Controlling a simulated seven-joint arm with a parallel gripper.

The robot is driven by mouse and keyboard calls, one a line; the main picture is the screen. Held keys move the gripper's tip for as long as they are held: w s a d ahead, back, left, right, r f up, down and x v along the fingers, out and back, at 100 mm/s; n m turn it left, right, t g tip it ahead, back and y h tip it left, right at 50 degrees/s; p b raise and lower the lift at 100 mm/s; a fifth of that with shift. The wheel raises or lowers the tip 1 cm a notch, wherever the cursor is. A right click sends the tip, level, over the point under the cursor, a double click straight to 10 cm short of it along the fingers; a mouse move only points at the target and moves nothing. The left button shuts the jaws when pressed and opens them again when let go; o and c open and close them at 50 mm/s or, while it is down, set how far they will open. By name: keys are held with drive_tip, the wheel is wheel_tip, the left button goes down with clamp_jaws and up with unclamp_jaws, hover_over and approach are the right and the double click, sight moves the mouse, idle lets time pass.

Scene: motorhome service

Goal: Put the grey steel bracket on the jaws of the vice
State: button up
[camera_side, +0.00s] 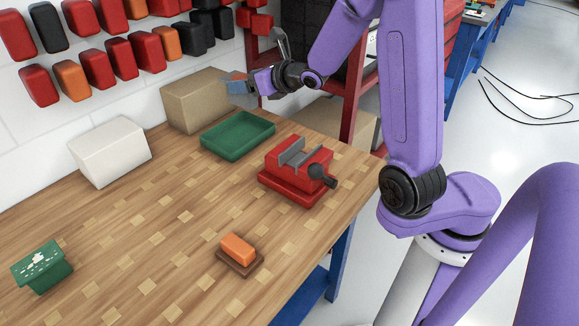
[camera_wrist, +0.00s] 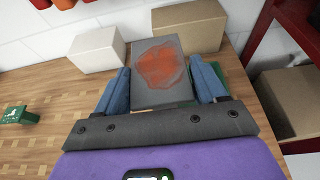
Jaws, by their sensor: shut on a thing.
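The grey steel bracket (camera_wrist: 160,72) shows in the wrist view as a flat grey plate with a rusty orange patch. It is between the two blue fingers of my gripper (camera_wrist: 161,92), which is shut on it. In the side view my gripper (camera_side: 238,87) is in the air near the cardboard box, above and behind the green tray; the bracket is small and partly hidden there. The red vice (camera_side: 290,192) stands on the bench, right of and nearer than the tray. Its grey jaws (camera_side: 298,152) are bare, with a gap between them.
A green tray (camera_side: 237,137) lies between the cardboard box (camera_side: 193,104) and the vice. A white box (camera_side: 108,152) stands by the wall. An orange block on a brown base (camera_side: 238,249) and a green box (camera_side: 42,268) are nearer the front. The middle of the bench is clear.

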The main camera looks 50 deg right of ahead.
drive_tip(key=shift+w+r+n+y, duration=0.35)
drive_tip(key=shift+w+n+y, duration=0.15)
drive_tip(key=shift+n+y, duration=0.15)
drive_tip(key=shift+w+a+r+n+y, duration=0.1)
drive_tip(key=shift+w+r+n+y, duration=0.05)
drive_tip(key=shift+n+y, duration=0.3)
drive_tip(key=shift+w+r+n+y, duration=0.1)
drive_tip(key=shift+w+n+y, duration=0.1)
drive_tip(key=shift+y, duration=0.3)
drive_tip(key=shift+a+r+n+g+y, duration=0.1)
drive_tip(key=shift+a+n+g+y, duration=0.15)
drive_tip(key=shift+n+g+y, duration=0.6)
drive_tip(key=shift+s+a+n+y, duration=0.1)
drive_tip(key=shift+s+n+y, duration=0.05)
drive_tip(key=shift+n+y, duration=0.7)
drive_tip(key=s+d+f+n+g+y, duration=0.2)
drive_tip(key=s+n+g+y, duration=0.2)
drive_tip(key=s+n+g, duration=0.3)
drive_tip(key=s+d+f+n+g+y, duration=0.25)
drive_tip(key=s+n+g, duration=0.25)
drive_tip(key=s, duration=0.4)
drive_tip(key=shift+t+y, duration=0.25)
drive_tip(key=shift+y, duration=0.2)
drive_tip(key=shift+f, duration=3)
drive_tip(key=shift+f, duration=0.55)
drive_tip(key=o, duration=1.4)
drive_tip(key=shift+f, duration=0.1)
